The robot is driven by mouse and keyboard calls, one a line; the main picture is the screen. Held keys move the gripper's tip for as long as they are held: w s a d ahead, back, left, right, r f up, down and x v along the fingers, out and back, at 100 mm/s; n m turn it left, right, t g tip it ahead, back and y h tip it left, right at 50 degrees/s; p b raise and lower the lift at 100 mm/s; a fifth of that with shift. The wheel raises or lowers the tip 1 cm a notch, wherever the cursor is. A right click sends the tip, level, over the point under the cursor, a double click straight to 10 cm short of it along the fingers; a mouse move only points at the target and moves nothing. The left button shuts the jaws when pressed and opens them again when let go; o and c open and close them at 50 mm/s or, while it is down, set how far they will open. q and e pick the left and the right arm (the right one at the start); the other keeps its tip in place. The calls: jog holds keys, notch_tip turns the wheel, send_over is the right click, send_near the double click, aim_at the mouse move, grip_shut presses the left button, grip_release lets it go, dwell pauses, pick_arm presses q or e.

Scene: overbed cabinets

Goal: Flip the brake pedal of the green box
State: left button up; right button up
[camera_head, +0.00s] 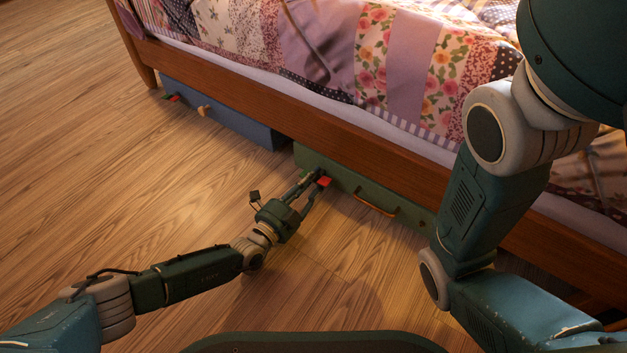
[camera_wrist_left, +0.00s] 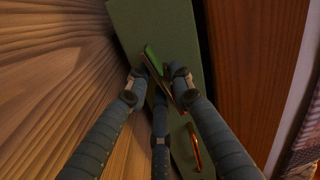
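The green box (camera_head: 345,179) sits under the bed's side board and fills the upper middle of the left wrist view (camera_wrist_left: 168,25). Its brake pedal shows a red end (camera_head: 324,181) in the head view. In the left wrist view the pedal (camera_wrist_left: 153,60) has a green end and a reddish edge, and lies slanted between my fingers. My left gripper (camera_head: 312,180) is at the box's front face. Its fingers are apart on both sides of the pedal; whether they touch it is unclear. My right arm shows, but its gripper is out of view.
The box's orange handle (camera_head: 374,204) sits right of the pedal. A blue box (camera_head: 225,118) with its own pedal (camera_head: 171,97) and knob is under the bed further left. The wooden bed rail (camera_head: 300,135) runs above both boxes. The wooden floor in front is clear.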

pick_arm(q)
jog(key=shift+a, duration=0.1)
grip_shut()
jog(key=shift+w+m, duration=0.1)
jog(key=shift+m, duration=0.2)
jog(key=shift+w+a+m, duration=0.1)
jog(key=shift+a+m, duration=0.1)
jog(key=shift+m, duration=1.05)
jog(key=shift+w+a+m, duration=0.1)
jog(key=shift+a+m, duration=0.05)
jog(key=shift+m, duration=1.1)
jog(key=shift+r, duration=0.1)
jog(key=o, duration=0.6)
grip_release()
jog(key=shift+a, duration=0.1)
jog(key=shift+c, duration=0.2)
jog(key=shift+s, duration=0.1)
